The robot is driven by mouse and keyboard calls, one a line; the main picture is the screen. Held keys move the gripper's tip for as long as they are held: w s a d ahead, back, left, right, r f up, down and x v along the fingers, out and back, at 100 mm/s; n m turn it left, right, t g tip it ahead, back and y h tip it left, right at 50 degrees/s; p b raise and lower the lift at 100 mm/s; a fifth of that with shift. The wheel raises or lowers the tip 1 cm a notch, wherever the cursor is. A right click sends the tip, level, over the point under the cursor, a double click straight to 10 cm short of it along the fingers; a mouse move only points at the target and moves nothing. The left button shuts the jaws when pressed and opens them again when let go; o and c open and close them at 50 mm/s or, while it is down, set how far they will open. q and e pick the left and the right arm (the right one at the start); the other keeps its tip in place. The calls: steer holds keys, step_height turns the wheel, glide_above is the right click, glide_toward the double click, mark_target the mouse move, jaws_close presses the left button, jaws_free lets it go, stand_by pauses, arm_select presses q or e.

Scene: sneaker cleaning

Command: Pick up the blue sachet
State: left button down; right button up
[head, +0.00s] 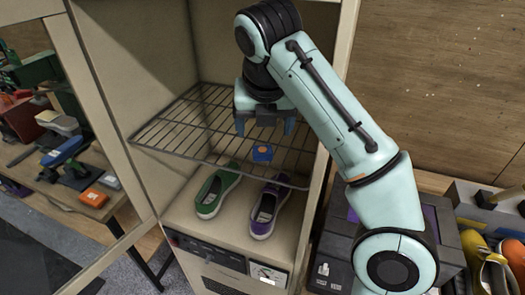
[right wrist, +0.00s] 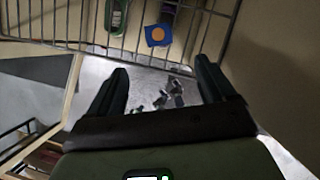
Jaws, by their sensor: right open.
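The blue sachet (head: 262,154) is small, with an orange round mark, and appears to lie on the wire rack (head: 185,130) in the cabinet. In the right wrist view the sachet (right wrist: 158,36) shows near the top, beyond the fingertips. My right gripper (head: 265,127) is open and empty, with its fingers pointing down. In the head view it appears just above the sachet; the exact gap is hard to tell. The two fingers (right wrist: 160,78) stand wide apart in the right wrist view, and the sachet is not between them. My left gripper is not in view.
A green shoe (head: 215,192) and a purple shoe (head: 268,208) stand on the cabinet floor below the rack. Cabinet walls enclose the rack on both sides. A bench (head: 58,205) with tools is at the left. Boxes and yellow items (head: 488,262) are at the right.

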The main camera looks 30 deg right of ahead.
glide_above(262, 154)
steer(key=s, duration=0.2)
steer(key=f, duration=0.5)
steer(key=shift+a, duration=0.35)
steer(key=shift+x, duration=2.55)
steer(key=shift+s+a+f, duration=0.1)
steer(key=shift+a, duration=0.05)
steer(key=c, duration=1.2)
steer(key=shift+a, duration=0.1)
